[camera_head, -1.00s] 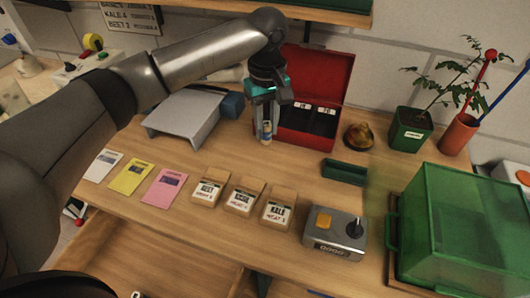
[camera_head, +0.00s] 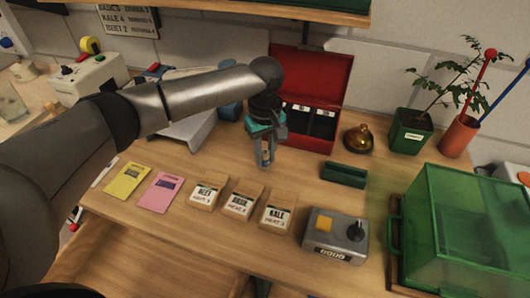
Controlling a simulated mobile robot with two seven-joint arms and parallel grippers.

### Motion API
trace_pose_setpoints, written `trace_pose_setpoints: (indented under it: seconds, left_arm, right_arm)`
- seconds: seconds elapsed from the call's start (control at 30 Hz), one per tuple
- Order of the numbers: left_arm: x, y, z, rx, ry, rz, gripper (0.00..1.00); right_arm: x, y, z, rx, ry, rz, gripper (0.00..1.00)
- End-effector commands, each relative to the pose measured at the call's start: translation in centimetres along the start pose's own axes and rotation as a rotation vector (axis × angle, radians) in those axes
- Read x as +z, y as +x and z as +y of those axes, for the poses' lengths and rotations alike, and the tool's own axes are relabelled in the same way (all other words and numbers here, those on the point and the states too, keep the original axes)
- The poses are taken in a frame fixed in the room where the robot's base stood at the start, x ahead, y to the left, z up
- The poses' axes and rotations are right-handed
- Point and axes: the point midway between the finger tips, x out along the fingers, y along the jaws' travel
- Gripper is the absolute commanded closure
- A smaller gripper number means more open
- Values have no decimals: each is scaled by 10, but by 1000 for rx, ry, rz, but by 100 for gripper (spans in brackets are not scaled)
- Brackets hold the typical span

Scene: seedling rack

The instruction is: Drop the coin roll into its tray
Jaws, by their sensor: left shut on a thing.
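My left gripper (camera_head: 265,155) points down over the wooden table, in front of the open red box. It is shut on the coin roll, a small thing that is mostly hidden between the fingers. The red box (camera_head: 338,84) has its lid up and dark inner compartments with small white labels; my gripper and wrist cover its left part. A small dark green tray (camera_head: 344,181) lies to the right of the gripper and looks empty. I cannot tell from the picture which of these is the coin roll's tray. My right gripper is not in view.
Paper seed bags (camera_head: 241,200) stand in front of the gripper, with yellow (camera_head: 127,180) and pink packets to their left. A grey device (camera_head: 336,236), a brass bell (camera_head: 358,138), a potted plant (camera_head: 409,136) and a green translucent bin (camera_head: 465,225) stand to the right. A grey stand (camera_head: 187,128) is behind my arm.

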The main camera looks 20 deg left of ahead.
Motion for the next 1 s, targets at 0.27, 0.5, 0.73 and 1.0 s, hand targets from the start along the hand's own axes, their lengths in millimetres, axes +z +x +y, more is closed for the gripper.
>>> trace_pose_setpoints:
  seconds: [0.27,0.5,0.73,1.0]
  left_arm:
    - [0,0,0,0,0,0,43]
    - [0,0,0,0,0,0,42]
    - [0,-21,0,2,0,0,42]
    - [0,-80,1,3,1,1,42]
  right_arm:
    - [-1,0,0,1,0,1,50]
    - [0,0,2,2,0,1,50]
    - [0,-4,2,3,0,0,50]
    - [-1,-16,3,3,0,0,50]
